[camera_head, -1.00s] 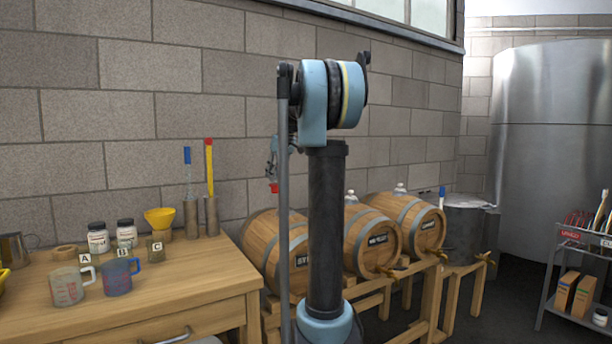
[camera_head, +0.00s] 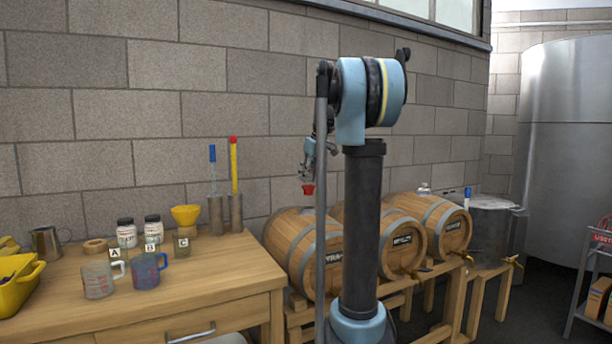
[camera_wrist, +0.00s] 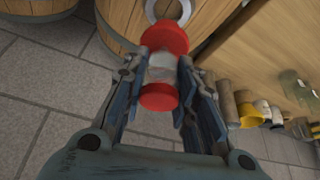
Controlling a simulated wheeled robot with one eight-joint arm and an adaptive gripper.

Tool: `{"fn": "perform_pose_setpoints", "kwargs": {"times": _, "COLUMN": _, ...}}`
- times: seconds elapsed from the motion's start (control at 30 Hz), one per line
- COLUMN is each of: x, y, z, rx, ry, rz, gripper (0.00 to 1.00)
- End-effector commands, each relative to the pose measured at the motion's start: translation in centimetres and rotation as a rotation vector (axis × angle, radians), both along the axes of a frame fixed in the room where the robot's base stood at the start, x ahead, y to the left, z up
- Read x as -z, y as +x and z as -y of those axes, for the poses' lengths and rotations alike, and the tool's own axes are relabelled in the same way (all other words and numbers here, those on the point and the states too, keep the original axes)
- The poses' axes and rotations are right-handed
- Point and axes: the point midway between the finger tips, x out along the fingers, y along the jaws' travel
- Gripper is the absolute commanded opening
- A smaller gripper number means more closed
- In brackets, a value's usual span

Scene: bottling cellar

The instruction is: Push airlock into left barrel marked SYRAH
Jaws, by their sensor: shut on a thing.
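My gripper (camera_head: 309,172) is shut on the airlock (camera_wrist: 160,67), a red piece with a pale middle. In the wrist view it sits between both fingers. In the head view the airlock's red end (camera_head: 308,189) hangs just above the left barrel (camera_head: 296,240), apart from it as far as I can tell. This wooden barrel lies on its side; its dark label (camera_head: 334,257) is partly hidden behind my arm, with "YRA" showing. In the wrist view a pale ring (camera_wrist: 150,10) lies beyond the airlock; I cannot tell whether it is the barrel's hole.
Two more barrels stand right of it, the middle one (camera_head: 402,238) and the right one (camera_head: 446,222), on a wooden rack (camera_head: 455,300). A wooden bench (camera_head: 215,282) at left holds mugs, jars and a yellow funnel (camera_head: 186,215). A block wall stands behind.

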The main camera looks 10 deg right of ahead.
Motion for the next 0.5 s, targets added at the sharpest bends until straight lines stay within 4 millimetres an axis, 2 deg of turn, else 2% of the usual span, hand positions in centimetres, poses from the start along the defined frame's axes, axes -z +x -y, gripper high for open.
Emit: {"fn": "perform_pose_setpoints", "kwargs": {"times": 0.5, "x": 4.1, "y": 0.0, "z": 0.0, "rx": 0.0, "ry": 0.0, "rz": 0.0, "gripper": 0.03}}
